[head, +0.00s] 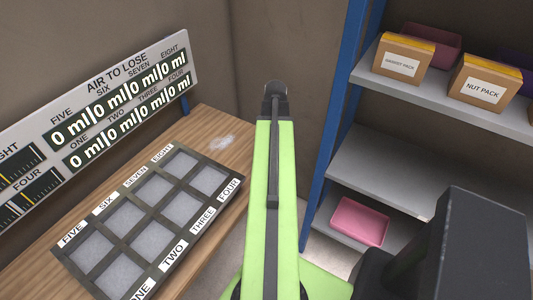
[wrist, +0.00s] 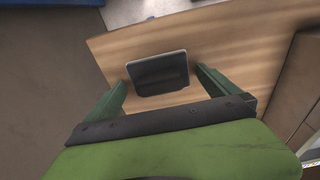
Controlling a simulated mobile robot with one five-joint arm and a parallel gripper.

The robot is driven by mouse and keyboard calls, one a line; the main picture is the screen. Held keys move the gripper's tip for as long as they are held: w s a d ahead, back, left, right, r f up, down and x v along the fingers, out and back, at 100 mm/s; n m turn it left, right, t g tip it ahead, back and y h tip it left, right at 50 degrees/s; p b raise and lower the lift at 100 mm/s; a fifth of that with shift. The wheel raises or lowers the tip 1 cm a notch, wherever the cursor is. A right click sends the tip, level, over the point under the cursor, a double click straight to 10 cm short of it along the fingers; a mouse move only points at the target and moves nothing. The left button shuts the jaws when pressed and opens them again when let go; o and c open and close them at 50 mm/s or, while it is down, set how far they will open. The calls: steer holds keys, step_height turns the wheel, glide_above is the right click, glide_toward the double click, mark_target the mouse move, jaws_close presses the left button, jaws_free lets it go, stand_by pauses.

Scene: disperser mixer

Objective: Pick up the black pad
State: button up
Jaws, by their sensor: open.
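The black pad (wrist: 157,70) is a dark, flat, rounded rectangle with a pale top edge on a wooden surface in the wrist view. My gripper (wrist: 162,80) is open, with one green finger at the left side of the pad and one at the right. The pad's sides lie close to both fingertips; I cannot tell whether they touch. The gripper's own dark bar and green body fill the lower part of that view. In the head view my green arm reaches away, and neither the gripper's fingers nor the pad can be seen.
In the head view, a wooden bench (head: 211,121) at left carries a dark frame (head: 122,191) with labelled compartments below a readout board (head: 98,88). A blue-framed shelf (head: 385,165) at right holds boxes (head: 402,60) and a pink tray (head: 358,220). Bare wood surrounds the pad.

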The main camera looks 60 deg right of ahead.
steer(key=c, duration=1.3)
steer(key=shift+p, duration=0.3)
